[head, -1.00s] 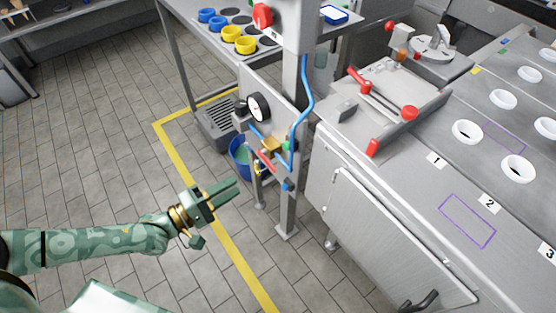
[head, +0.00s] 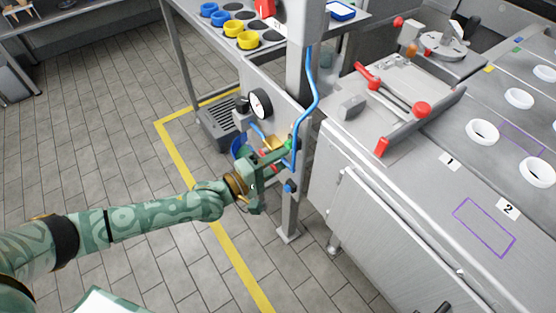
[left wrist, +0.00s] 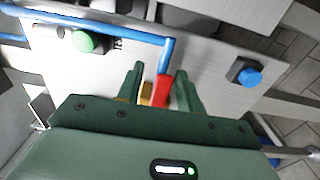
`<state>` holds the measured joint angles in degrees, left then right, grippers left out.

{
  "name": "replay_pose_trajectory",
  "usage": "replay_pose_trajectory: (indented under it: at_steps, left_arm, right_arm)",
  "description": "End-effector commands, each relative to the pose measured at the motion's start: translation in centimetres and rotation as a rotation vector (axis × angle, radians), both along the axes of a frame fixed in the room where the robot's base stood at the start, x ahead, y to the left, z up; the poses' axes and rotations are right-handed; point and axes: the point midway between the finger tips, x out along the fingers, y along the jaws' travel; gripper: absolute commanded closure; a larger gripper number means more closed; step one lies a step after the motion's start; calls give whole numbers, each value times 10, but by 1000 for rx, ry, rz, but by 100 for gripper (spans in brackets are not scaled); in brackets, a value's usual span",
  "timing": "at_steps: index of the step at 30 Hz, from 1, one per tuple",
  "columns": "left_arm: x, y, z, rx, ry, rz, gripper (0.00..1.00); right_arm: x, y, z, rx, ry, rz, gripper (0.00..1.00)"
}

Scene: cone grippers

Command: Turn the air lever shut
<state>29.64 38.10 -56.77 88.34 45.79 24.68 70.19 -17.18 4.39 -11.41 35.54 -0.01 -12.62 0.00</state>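The air lever (left wrist: 162,90) has a red handle and sits on a pale panel, beside a blue hose. In the left wrist view it shows between the two fingers of my left gripper (left wrist: 158,78), which are apart, with a gap on the lever's left side. I cannot tell whether either finger touches it. In the head view my left gripper (head: 281,156) is at the panel below the gauge and hides most of the lever. My right gripper is not in view.
A round gauge (head: 261,104) and a blue hose (head: 311,85) are close above the gripper. A green button (left wrist: 88,42) and a blue knob (left wrist: 248,77) flank the lever. A metal table leg (head: 290,215) stands just right; a steel counter (head: 400,220) is farther right.

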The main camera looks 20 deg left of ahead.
Motion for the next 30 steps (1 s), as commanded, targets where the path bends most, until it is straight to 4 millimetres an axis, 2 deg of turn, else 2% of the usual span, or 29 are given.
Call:
replay_pose_trajectory:
  at_steps: [1,4,5,17,30]
  left_arm:
    - [0,0,0,0,0,0,69]
    - [0,0,0,0,0,0,97]
    - [0,0,0,0,0,0,100]
    - [0,0,-2,35,-28,0,100]
    - [1,3,-18,293,-227,1,100]
  right_arm:
    - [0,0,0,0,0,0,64]
    - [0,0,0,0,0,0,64]
    - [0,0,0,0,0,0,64]
    - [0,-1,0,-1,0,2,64]
    - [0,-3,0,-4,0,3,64]
